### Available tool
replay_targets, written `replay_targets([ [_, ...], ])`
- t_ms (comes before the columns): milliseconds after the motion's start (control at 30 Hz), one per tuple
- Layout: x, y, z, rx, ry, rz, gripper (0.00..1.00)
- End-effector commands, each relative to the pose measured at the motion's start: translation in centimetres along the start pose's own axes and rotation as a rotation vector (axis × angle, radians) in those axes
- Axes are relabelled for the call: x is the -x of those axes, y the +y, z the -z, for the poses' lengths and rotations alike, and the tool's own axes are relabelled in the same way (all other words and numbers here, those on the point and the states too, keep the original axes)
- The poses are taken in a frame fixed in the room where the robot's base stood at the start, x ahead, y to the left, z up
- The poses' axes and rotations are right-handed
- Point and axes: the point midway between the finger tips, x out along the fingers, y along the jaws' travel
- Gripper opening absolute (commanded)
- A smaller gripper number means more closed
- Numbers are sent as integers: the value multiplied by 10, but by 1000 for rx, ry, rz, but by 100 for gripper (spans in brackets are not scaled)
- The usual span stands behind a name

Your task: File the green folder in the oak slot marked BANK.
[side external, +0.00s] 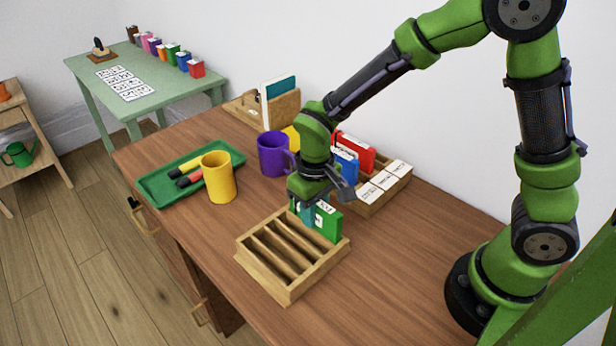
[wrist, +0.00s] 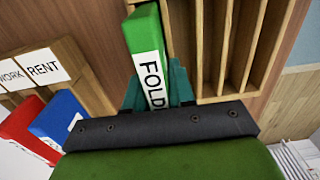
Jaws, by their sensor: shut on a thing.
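The green folder (side external: 328,222), which also shows in the wrist view (wrist: 146,45), has a white label reading "FOLD…", partly hidden. My gripper (side external: 308,213) is shut on it; its teal fingertips show on both sides of the folder in the wrist view (wrist: 157,90). The folder stands upright at the back end of an unlabelled wooden rack (side external: 290,296) with several empty slots. I cannot tell whether its base is in the end slot. Behind is a wooden organizer (side external: 402,188) with white labels; "RENT" and "WORK" are readable in the wrist view, BANK is not.
Red (side external: 353,150) and blue (side external: 345,166) folders stand in the labelled organizer. A purple mug (side external: 273,154), a yellow cup (side external: 218,178) and a green tray (side external: 160,188) with markers are to the left. The tabletop right of the rack is clear.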

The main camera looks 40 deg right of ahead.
Motion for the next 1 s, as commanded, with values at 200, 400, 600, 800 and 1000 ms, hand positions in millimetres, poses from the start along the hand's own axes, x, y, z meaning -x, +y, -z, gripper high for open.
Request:
replay_targets([
  [200,37,0,1,0,7,3,0],
  [400,76,0,1,-1,5,2,0],
  [600,108,0,1,0,6,2,0],
  [800,149,0,1,-1,6,2,0],
  [1000,173,11,8,-7,0,0,0],
])
